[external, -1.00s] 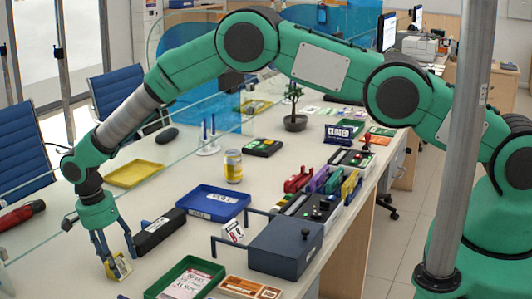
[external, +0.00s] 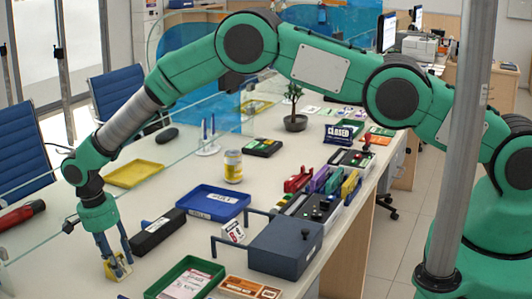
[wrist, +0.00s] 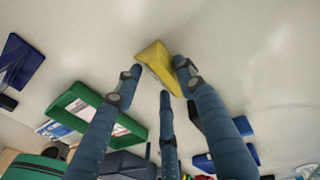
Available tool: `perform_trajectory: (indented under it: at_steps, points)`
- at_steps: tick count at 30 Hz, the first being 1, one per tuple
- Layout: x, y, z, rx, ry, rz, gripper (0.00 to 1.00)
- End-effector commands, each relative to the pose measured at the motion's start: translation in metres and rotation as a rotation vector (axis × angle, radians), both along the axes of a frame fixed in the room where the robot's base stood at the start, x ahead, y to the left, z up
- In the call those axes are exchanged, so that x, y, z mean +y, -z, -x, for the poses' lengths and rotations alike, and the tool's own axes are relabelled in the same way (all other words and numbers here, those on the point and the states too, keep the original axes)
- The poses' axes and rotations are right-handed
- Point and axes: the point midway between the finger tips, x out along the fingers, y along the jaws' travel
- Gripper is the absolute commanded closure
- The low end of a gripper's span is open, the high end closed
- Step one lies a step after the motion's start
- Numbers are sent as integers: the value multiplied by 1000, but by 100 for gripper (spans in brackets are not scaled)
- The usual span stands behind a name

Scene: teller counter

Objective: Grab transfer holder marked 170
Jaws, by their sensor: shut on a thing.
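A small yellow wedge-shaped holder (external: 121,271) stands at the near left of the counter in the external view. My gripper (external: 116,263) points down at it with its fingers closed around it. In the wrist view the yellow holder (wrist: 156,57) sits between the tips of my blue fingers, with my gripper (wrist: 158,76) shut on it. The holder appears to be still at counter level. I cannot read any number on it; its marked face is hidden or too small to make out.
A green tray (external: 152,291) with papers lies to the right of the holder. A black box (external: 158,232) and a blue tray (external: 238,197) lie behind. A grey-blue box (external: 286,248) stands further right. A glass screen (external: 60,224) runs along the left side.

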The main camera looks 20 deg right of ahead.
Motion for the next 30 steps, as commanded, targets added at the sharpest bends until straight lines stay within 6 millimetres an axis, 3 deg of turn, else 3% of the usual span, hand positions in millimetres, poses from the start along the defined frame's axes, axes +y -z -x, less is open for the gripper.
perform_trajectory:
  at_steps: [14,23,30]
  points:
    - [0,-5,1,1,0,1,88]
    - [1,-39,0,-1,0,-1,88]
    - [-25,-39,17,1,-1,1,88]
